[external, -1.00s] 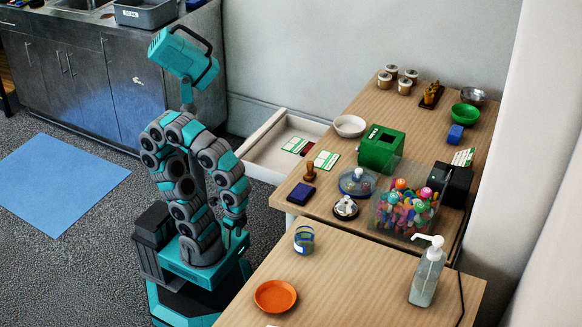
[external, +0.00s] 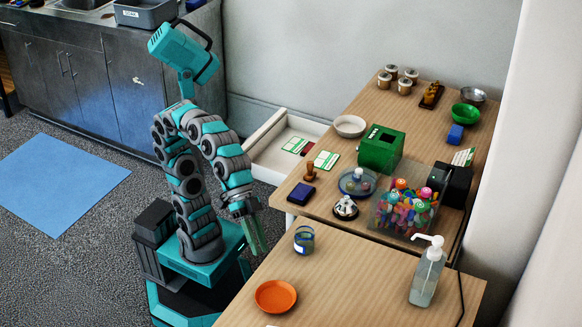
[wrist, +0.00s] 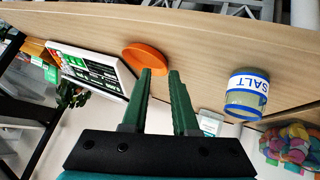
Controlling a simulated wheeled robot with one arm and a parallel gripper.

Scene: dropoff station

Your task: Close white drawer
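The white drawer (external: 312,127) is pulled out from the left side of the far wooden table in the external view. It holds green-and-white cards (external: 295,145) and a dark red item. My gripper (external: 256,238) hangs pointing down at the left of the near table, apart from the drawer and in front of it in the picture. In the wrist view my gripper (wrist: 160,88) shows two green fingers standing apart with nothing between them. The drawer does not show clearly in the wrist view.
The near table (external: 350,280) carries an orange plate (external: 275,297), a salt jar (external: 304,240) and a soap pump bottle (external: 427,272). The far table (external: 340,185) holds a green box (external: 381,149), a white bowl (external: 349,126) and a tub of colourful items (external: 403,212).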

